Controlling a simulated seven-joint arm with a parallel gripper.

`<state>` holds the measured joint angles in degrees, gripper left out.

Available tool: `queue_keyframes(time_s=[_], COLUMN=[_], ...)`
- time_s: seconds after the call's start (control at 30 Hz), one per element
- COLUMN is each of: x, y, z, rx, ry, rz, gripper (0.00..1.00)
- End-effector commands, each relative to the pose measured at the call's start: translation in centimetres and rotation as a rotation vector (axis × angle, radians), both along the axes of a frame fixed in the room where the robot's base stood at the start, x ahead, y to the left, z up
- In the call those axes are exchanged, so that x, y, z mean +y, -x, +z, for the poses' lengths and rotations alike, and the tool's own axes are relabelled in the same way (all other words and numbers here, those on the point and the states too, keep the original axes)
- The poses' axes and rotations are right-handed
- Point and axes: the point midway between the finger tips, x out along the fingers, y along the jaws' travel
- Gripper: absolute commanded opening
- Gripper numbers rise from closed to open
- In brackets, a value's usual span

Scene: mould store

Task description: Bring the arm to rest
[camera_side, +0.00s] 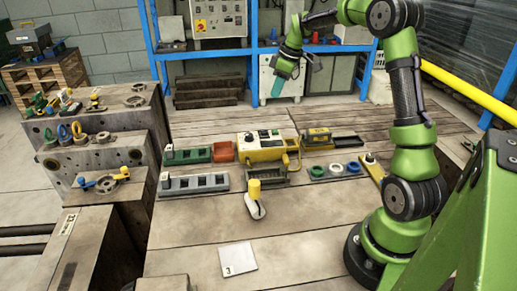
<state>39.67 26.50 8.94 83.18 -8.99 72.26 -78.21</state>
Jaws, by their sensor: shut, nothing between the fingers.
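My green arm stands at the right of the wooden table in the side view and reaches up and back to the left. My gripper (276,88) hangs high above the back of the table, in front of the blue shelf frame. It is shut, and no object shows in it. It is clear of everything on the table.
The table (190,240) bears a yellow machine (259,146), a green block (187,157), a grey slotted block (194,184), a yellow-topped lever (255,197), a ring rack (334,171) and a white card (238,259). A stepped metal block (97,160) stands left. The front is mostly clear.

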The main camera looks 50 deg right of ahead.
Motion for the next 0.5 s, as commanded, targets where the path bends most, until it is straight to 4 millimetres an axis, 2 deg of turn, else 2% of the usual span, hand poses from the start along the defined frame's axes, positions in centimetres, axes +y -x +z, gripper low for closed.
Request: queue_keyframes(time_s=[0.17,0.27,0.4,0.5], x=[6.0,10.1,15.6,18.9], y=[3.0,5.5,9.7,12.9], z=[1.9,3.2,4.5,4.9], rx=[0.014,-0.007,-0.056,-0.097], ry=[-0.051,-0.085,-0.153,-0.215], rz=[-0.318,-0.489,-0.675,-0.762], gripper=[0.00,0.00,0.00,0.00])
